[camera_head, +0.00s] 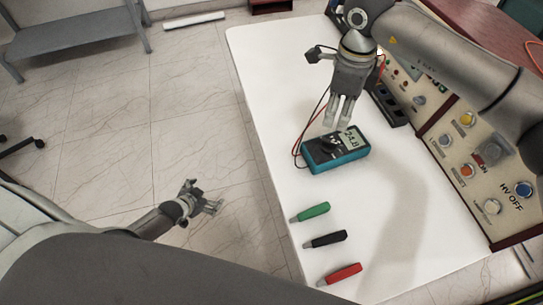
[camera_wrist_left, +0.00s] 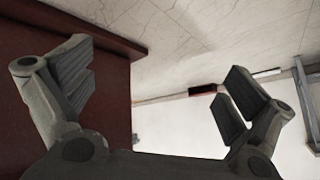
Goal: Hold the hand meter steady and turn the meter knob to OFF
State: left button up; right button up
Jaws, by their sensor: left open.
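The hand meter (camera_head: 346,160), teal with a dark face and a lit display, lies on the white table. Its knob is dark and too small to read. My right gripper (camera_head: 338,124) points down just above the meter's far edge, its fingers fairly close together. I cannot tell whether they touch the meter or its knob. My left gripper (camera_head: 212,206) is open and empty, out over the floor left of the table, well away from the meter. Its two spread fingers also show in the left wrist view (camera_wrist_left: 160,85), with nothing between them.
On the white table (camera_head: 262,80) lie green (camera_head: 312,212), black (camera_head: 327,239) and red (camera_head: 341,274) handled plugs. A red and a black lead run along the meter's left side. A control panel (camera_head: 450,150) with buttons stands along the right. A grey shelf (camera_head: 75,28) stands back left.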

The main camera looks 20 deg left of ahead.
aim_at(307, 155)
pick_arm(q)
jog(key=w+r+m+t+h, duration=0.1)
jog(key=w+r+t+h, duration=0.15)
jog(key=w+r, duration=0.9)
jog(key=w+d+r+m+t+h, duration=0.1)
jog(key=d+r, duration=0.2)
jog(key=r, duration=0.4)
jog(key=d+r+m+t+h, duration=0.1)
jog(key=d+r+m, duration=0.15)
jog(key=r, duration=0.45)
jog(key=s+d+r+g+h, duration=0.1)
jog(key=s+d+r+h, duration=0.1)
jog(key=d, duration=0.4)
jog(key=s+d+r+m+g+h, duration=0.1)
jog(key=s+d+r, duration=0.3)
jog(key=s+d, duration=0.1)
jog(key=s+d+r+g+h, duration=0.1)
jog(key=s+d+r+h, duration=0.1)
jog(key=d, duration=0.6)
jog(key=shift+s+r+m+h, duration=0.25)
jog(key=shift+s+r+h, duration=0.1)
jog(key=shift+s+r, duration=0.55)
jog(key=shift+g, duration=0.25)
jog(key=x, duration=1)
jog(key=shift+w+d+f, duration=0.15)
jog(key=shift+d+f, duration=0.1)
